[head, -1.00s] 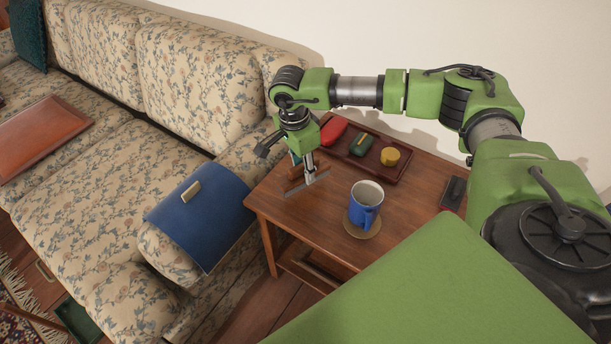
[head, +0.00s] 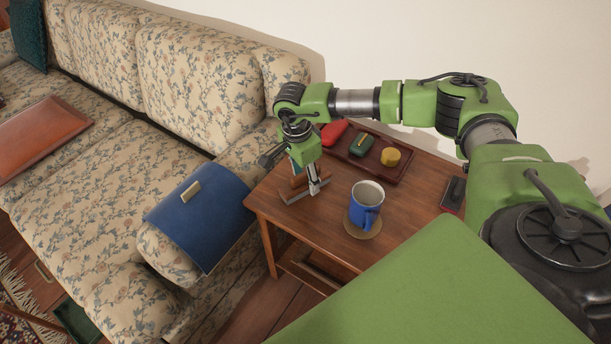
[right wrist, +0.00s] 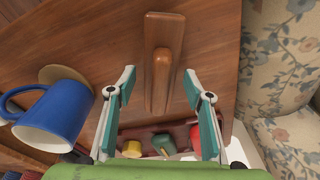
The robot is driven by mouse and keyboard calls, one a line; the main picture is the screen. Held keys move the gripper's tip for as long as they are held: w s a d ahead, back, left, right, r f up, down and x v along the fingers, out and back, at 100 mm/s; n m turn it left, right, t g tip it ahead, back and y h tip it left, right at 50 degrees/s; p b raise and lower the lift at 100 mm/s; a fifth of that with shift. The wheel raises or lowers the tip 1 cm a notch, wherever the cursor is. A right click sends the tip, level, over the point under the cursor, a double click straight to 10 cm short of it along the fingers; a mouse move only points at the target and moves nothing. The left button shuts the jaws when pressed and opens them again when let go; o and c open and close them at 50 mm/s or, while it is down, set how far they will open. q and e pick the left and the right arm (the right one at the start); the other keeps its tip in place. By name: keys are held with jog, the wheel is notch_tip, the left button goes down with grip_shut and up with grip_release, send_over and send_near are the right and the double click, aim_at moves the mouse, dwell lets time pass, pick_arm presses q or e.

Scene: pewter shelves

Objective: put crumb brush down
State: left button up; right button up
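The crumb brush (right wrist: 161,62) is a brown wooden piece with a long handle. In the right wrist view it lies between my right gripper's fingers (right wrist: 161,80), with a gap on both sides. In the head view a small part of the brush (head: 298,181) shows behind the fingers, at the left part of the side table (head: 330,218). My right gripper (head: 304,191) is open and low over the tabletop, around the brush. The brush appears to rest on the table; its underside is hidden. My left gripper is not in view.
A blue mug (head: 366,203) stands on a round coaster (head: 352,228) right of the gripper. Behind is a dark red tray (head: 374,168) with red, green and yellow items. A black object (head: 453,193) lies at the right. A blue pouch (head: 200,220) drapes over the sofa arm.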

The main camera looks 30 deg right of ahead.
aim_at(301, 175)
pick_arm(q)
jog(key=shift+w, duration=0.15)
pick_arm(e)
jog(key=shift+r, duration=0.15)
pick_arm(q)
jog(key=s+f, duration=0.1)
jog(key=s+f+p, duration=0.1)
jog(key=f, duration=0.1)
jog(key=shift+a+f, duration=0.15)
pick_arm(e)
notch_tip(301, 175, up, 12)
jog(key=a, duration=0.1)
jog(key=shift+a, duration=0.25)
